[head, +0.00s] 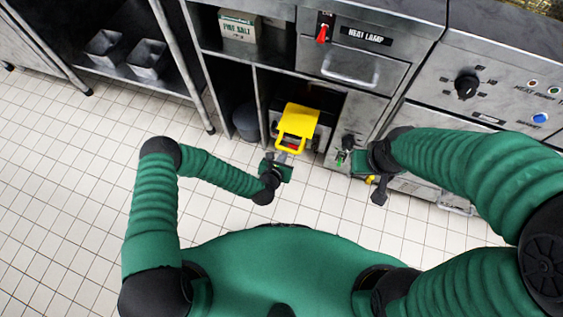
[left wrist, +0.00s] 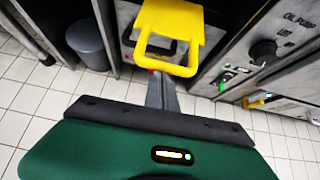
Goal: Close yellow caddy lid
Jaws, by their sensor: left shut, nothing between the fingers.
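The yellow caddy lid (head: 297,119) with its loop handle shows in an open bay of the steel counter. It also shows in the left wrist view (left wrist: 173,22), with the loop toward me. The caddy body under it is mostly hidden; a bit of red shows by the loop. I cannot tell how far the lid stands open. My left gripper (head: 283,157) is shut and empty, just in front of and below the loop; its grey fingers (left wrist: 161,90) point at it. I cannot tell whether they touch. My right gripper (head: 349,158) is right of the bay; its fingers are unclear.
A grey bin (head: 246,121) stands in the bay to the left, behind a divider. A heat lamp drawer (head: 350,65) is above right. A control panel with a black knob (head: 466,86) is at the right. The tiled floor (head: 75,170) is clear.

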